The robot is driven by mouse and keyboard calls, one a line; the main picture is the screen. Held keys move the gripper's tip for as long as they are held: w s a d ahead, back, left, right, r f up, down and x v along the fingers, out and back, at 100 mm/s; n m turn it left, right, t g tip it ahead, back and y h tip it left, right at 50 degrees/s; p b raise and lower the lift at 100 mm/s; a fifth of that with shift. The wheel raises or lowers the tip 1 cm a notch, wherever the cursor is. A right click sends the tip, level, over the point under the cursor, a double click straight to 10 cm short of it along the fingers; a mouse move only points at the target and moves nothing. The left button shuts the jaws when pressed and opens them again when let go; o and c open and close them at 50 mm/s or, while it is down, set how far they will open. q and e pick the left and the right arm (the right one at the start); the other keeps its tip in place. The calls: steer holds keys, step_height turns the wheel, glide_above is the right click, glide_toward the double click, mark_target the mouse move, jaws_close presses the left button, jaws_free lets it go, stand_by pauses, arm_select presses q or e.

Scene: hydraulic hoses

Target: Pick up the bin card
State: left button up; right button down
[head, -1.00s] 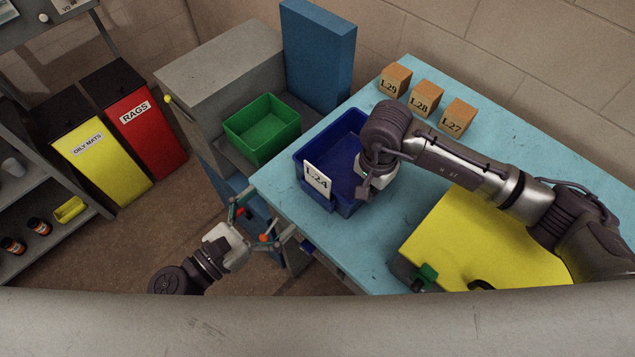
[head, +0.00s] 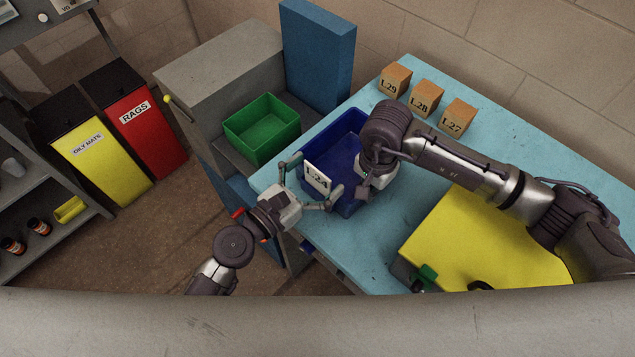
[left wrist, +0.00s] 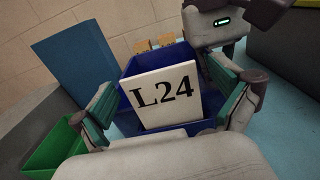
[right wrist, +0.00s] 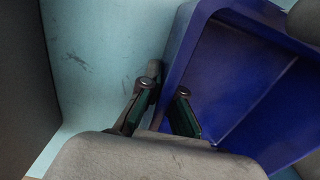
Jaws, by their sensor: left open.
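The bin card (head: 317,179) is a white plate marked L24 on the front of the blue bin (head: 347,127). It faces the camera in the left wrist view (left wrist: 166,95), slightly tilted there. My left gripper (head: 316,175) is open, with one finger on each side of the card and visible space between fingers and card. My right gripper (head: 366,182) is at the bin's right side. In the right wrist view its fingers (right wrist: 163,105) are close together, one on each side of the bin's wall, and look shut on it.
The bin stands on a light blue table (head: 405,225) near its left edge. Wooden blocks L29 (head: 394,80), L28 (head: 427,98) and L27 (head: 457,117) stand behind. A yellow case (head: 480,240) lies right, under my right arm. A green bin (head: 262,128) is left.

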arm_select(q)
steer(key=shift+a, duration=0.1)
steer(key=shift+c, duration=0.2)
steer(key=shift+c, duration=1.4)
steer(key=c, duration=0.7)
steer(key=shift+r, duration=0.1)
steer(key=shift+r, duration=1)
step_height(320, 180, up, 5)
steer(key=shift+r, duration=0.1)
arm_select(e)
steer(key=shift+a, duration=0.1)
arm_select(q)
steer(key=v, duration=1.8)
